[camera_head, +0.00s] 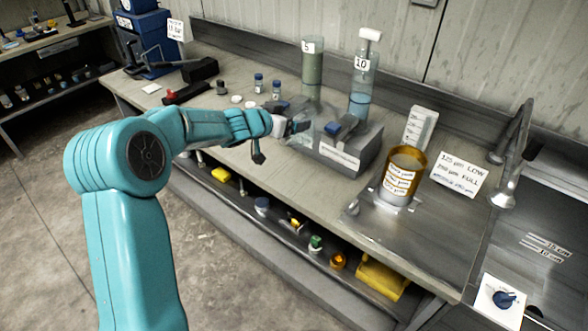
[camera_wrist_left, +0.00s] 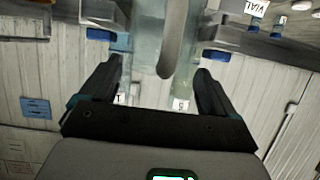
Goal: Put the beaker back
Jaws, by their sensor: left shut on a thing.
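My left gripper (camera_head: 292,127) reaches over the bench, in front of the two cylinders, and is shut on a clear vessel, seemingly the beaker. In the left wrist view, its two fingers (camera_wrist_left: 160,75) stand apart on either side of this see-through vessel, with a curved grey strip (camera_wrist_left: 170,40) like a handle between them. The vessel's outline is faint against the cylinders behind it. My right gripper is not in view.
Cylinders marked 5 (camera_head: 312,72) and 10 (camera_head: 361,80) stand at the back, by a grey block (camera_head: 345,158) with blue valves. The pot sits on a metal plate (camera_head: 375,218). A sign (camera_head: 458,175) and a faucet (camera_head: 508,180) are at right. Small vials and lids lie left.

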